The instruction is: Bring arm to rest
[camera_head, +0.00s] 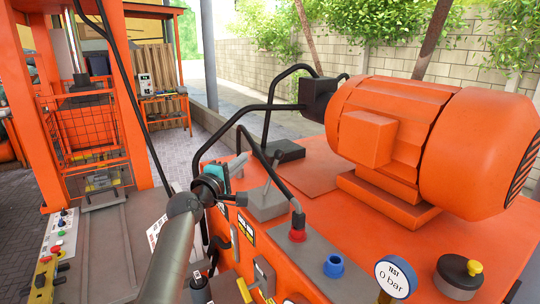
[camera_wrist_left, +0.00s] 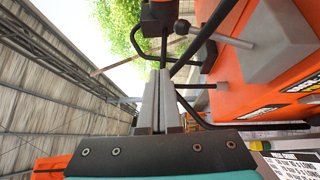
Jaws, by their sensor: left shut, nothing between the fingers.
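My left arm comes in from the bottom of the head view, and its gripper (camera_head: 240,162) points away from me, beside the front edge of the orange hydraulic unit (camera_head: 325,190). In the left wrist view the two grey fingers of this gripper (camera_wrist_left: 160,75) lie together, with nothing between them. A lever with a black knob on a grey block (camera_head: 268,200) stands close to the gripper; whether they touch cannot be told. My right gripper is not in view.
A big orange motor (camera_head: 400,140) sits on the unit. Black hoses (camera_head: 268,107) arch near the gripper. A pressure gauge (camera_head: 395,277), blue cap (camera_head: 334,266) and black-yellow cap (camera_head: 459,275) are at the front right. An orange press frame (camera_head: 128,100) and button panel (camera_head: 58,240) stand left.

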